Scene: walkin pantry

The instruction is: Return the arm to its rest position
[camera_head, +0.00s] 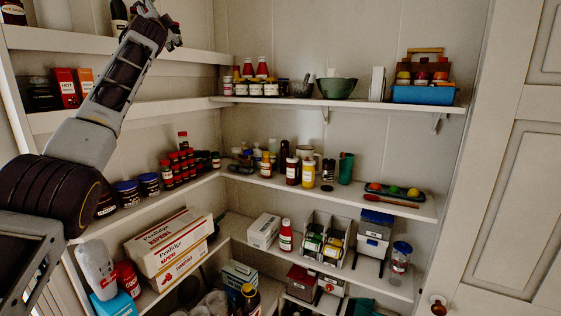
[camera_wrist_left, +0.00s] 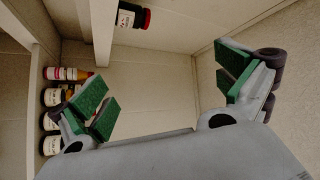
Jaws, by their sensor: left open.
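My left arm comes in from the left in the head view and reaches up to the upper left shelf. My left gripper (camera_head: 160,22) is at the top of the picture, above that shelf's front edge. In the left wrist view my left gripper (camera_wrist_left: 165,95) has its green-padded fingers wide apart, with nothing between them. A dark jar with a red lid (camera_wrist_left: 132,16) is on a shelf beyond the fingers, apart from them. My right gripper does not show in either view.
Shelves line the left and back walls. The upper back shelf (camera_head: 350,103) holds a green bowl (camera_head: 337,88) and a blue crate (camera_head: 424,95). Jars and bottles crowd the middle shelves. A white door (camera_head: 510,170) is at the right.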

